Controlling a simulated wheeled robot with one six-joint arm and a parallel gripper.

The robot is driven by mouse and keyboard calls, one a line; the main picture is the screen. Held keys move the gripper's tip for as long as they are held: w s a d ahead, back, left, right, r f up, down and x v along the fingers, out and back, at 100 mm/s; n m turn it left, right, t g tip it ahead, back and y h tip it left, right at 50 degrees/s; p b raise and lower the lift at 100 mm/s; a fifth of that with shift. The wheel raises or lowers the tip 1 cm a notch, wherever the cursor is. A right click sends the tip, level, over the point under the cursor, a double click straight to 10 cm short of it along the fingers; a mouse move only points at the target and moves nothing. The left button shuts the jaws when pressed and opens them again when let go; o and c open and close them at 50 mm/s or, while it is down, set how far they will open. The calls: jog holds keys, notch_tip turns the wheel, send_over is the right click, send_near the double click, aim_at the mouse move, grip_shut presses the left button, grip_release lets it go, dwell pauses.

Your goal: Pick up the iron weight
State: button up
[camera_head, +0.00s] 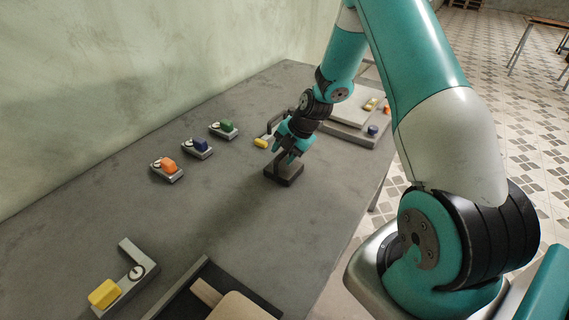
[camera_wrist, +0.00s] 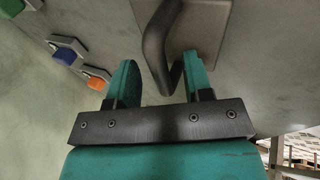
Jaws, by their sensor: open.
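The iron weight (camera_head: 284,176) is a dark block standing on the grey table, below my gripper (camera_head: 286,156). In the wrist view, the weight's grey base (camera_wrist: 207,22) and its dark bent handle (camera_wrist: 155,45) show at the top centre. My gripper (camera_wrist: 160,78) is open there, with its two teal fingers apart. The handle appears in the gap between the fingers, nearer the right one. I cannot tell whether a finger touches it. In the head view, the fingers hide the top of the weight.
Small grey fixtures with orange (camera_head: 168,165), blue (camera_head: 200,145) and green (camera_head: 226,126) knobs stand left of the weight. A bracket with a yellow block (camera_head: 104,293) and a dark tray (camera_head: 186,292) are at the front. A grey platform (camera_head: 345,130) stands behind. Bare table surrounds the weight's front and left.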

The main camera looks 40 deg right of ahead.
jog(key=shift+w+a+f, duration=0.1)
jog(key=shift+w+f, duration=0.05)
jog(key=shift+f, duration=0.3)
grip_shut()
jog(key=shift+r, duration=0.1)
dwell(1.0)
